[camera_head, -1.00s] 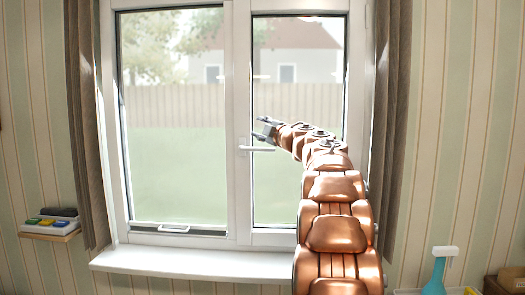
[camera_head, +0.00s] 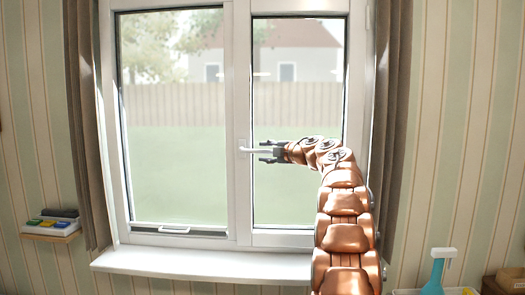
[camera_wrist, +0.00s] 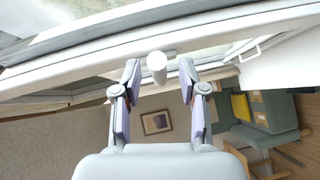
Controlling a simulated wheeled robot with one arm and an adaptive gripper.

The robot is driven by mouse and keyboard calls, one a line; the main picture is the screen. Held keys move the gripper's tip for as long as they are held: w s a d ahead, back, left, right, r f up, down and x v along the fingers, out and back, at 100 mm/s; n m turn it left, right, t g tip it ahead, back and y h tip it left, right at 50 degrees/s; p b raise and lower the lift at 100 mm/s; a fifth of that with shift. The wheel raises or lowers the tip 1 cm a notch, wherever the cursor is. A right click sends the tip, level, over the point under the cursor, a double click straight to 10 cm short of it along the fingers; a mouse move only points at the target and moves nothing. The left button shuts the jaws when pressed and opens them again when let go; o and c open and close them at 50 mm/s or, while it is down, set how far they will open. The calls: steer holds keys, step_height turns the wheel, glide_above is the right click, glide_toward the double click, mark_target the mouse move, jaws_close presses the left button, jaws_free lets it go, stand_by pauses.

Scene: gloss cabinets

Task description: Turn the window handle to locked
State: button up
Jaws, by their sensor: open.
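The white window handle (camera_head: 256,150) is on the middle frame post of the window and points sideways to the right. My gripper (camera_head: 264,151) is at the handle's free end, with one finger above it and one below. In the wrist view the handle's rounded end (camera_wrist: 157,68) shows between the two fingertips (camera_wrist: 159,75). There is a visible gap to each finger. My gripper is open, and the handle lies between its fingers without being clamped.
The white window sill (camera_head: 200,264) runs below the window. Brown curtains (camera_head: 88,130) hang at both sides. A small shelf (camera_head: 50,236) is at the left wall, and a teal spray bottle (camera_head: 436,275) stands at lower right.

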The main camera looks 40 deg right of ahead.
steer(key=shift+w, duration=0.85)
jaws_close()
